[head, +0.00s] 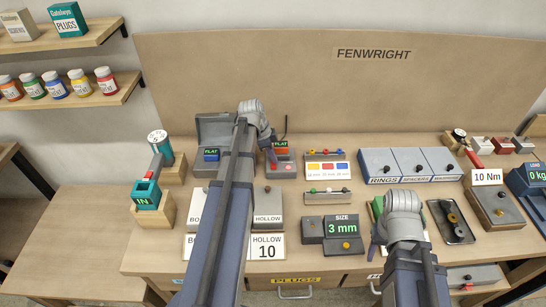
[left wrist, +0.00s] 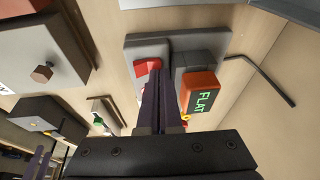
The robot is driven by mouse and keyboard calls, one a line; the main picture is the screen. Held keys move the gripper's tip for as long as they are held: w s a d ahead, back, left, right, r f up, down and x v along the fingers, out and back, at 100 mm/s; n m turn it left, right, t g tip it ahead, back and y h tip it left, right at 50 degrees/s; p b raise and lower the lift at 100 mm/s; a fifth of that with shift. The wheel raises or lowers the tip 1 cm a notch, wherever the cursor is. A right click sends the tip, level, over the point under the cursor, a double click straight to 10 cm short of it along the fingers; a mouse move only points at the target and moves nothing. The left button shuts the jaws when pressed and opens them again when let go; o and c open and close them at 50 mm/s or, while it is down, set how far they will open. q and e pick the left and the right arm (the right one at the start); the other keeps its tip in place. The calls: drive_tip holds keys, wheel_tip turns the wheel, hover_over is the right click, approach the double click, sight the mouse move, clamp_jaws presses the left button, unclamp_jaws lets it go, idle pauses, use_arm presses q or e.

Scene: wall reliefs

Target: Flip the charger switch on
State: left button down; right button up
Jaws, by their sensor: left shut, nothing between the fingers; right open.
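The charger (head: 282,170) is a grey unit at the back of the bench. It holds a red-orange block with a green "FLAT" display (head: 282,148), which also shows in the left wrist view (left wrist: 203,92). A small red part that looks like the switch (left wrist: 147,67) sits on the charger's grey plate beside the block. My left gripper (head: 272,157) is shut and empty. In the left wrist view its fingers (left wrist: 163,85) reach over the charger, close to the red part and partly covering it; contact cannot be told. My right gripper (head: 378,246) is open over the bench, away from the charger.
A tall backboard (head: 330,90) rises behind.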

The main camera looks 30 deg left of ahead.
use_arm(q)
drive_tip(key=shift+s, duration=0.1)
drive_tip(key=shift+s+d+r, duration=0.15)
drive_tip(key=shift+s+d, duration=0.25)
drive_tip(key=shift+s, duration=0.25)
use_arm(e)
drive_tip(key=shift+r, duration=0.15)
